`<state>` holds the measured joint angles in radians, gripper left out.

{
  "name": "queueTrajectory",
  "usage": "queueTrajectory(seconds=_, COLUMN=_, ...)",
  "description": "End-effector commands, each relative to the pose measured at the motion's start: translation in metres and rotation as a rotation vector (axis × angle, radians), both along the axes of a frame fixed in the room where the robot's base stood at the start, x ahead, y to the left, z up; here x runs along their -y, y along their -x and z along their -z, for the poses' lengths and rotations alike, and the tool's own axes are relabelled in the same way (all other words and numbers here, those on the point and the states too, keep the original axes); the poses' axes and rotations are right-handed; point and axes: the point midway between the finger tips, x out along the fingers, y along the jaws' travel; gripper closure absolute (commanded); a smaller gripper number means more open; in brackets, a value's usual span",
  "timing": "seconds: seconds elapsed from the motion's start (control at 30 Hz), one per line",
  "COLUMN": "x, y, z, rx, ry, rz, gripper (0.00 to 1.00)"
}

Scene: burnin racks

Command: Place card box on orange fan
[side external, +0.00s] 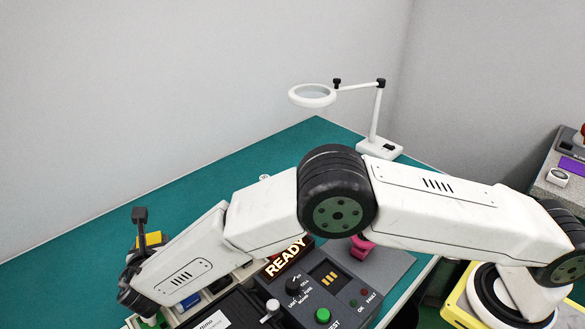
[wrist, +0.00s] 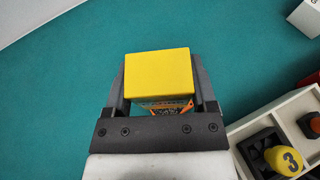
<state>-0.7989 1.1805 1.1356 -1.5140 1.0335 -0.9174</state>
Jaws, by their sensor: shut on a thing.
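The card box (wrist: 157,74) has a plain yellow top and a patterned side with orange and teal, partly visible near my gripper's body. My gripper (wrist: 160,82) is shut on it, one finger on each side. In the side external view the yellow of the box (side external: 152,239) shows at the far left, beside my dark gripper. A dark part with an orange-red hub (wrist: 313,124), likely the orange fan, sits in a white tray at the right edge of the wrist view, cut off by the frame. The box is apart from it. I cannot make out the fan in the side external view.
A control panel (side external: 345,292) with a READY display stands at the front. A magnifier lamp (side external: 379,148) stands at the back. The teal table around the box looks clear.

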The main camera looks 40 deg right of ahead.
Motion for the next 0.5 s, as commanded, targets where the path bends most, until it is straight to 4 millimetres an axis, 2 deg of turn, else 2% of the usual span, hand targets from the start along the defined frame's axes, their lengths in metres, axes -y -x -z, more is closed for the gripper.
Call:
queueTrajectory(seconds=0.3, x=0.0, y=-0.001, z=0.03, rx=-0.001, ry=0.001, rz=0.001, gripper=0.88)
queueTrajectory(seconds=0.5, x=0.0, y=-0.001, z=0.032, rx=0.0, ry=0.0, rz=0.0, gripper=0.88)
